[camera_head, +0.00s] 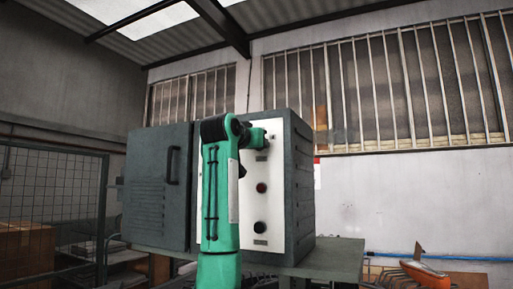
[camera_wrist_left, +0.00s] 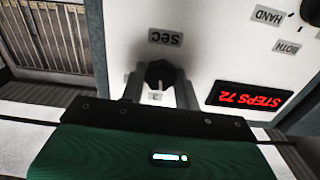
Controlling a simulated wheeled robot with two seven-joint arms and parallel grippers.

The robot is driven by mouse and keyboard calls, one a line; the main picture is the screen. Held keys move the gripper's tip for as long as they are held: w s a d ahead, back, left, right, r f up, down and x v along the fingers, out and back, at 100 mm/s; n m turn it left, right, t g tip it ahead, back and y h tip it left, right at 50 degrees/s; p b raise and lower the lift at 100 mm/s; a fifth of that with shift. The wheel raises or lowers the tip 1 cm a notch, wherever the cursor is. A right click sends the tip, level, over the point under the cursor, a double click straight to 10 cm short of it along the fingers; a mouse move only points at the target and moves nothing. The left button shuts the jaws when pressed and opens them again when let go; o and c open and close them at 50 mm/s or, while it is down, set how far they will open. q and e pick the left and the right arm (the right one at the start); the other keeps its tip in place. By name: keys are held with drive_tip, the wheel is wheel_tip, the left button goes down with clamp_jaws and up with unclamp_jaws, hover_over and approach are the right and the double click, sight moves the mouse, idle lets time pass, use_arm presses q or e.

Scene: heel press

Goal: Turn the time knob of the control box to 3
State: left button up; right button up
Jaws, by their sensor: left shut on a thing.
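The control box (camera_head: 300,190) is a dark grey cabinet with a white front panel (camera_head: 248,212). In the left wrist view the panel is upside down. The black time knob (camera_wrist_left: 159,72) sits beside a "sec" label (camera_wrist_left: 165,37), with a small pale mark at its lower side that I cannot read. My left gripper (camera_wrist_left: 158,92) is shut on the knob, one finger on each side. In the head view my left gripper (camera_head: 266,139) reaches the upper part of the panel, and my arm hides much of the panel there. My right gripper is not in view.
A red display (camera_wrist_left: 249,98) reads "STEPS 72" upside down, near "HAND" and "BOTH" labels. Below on the panel are a red button (camera_head: 261,188) and another black knob (camera_head: 260,227). An open grey door (camera_head: 158,185) stands left. The box rests on a table (camera_head: 335,262).

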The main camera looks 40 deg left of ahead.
use_arm(q)
drive_tip(key=shift+r+m, duration=0.1)
drive_tip(key=shift+m, duration=0.9)
drive_tip(key=o, duration=1)
drive_tip(key=shift+c, duration=0.2)
drive_tip(key=b+v, duration=0.7)
drive_tip(key=v, duration=0.7)
drive_tip(key=shift+b, duration=0.3)
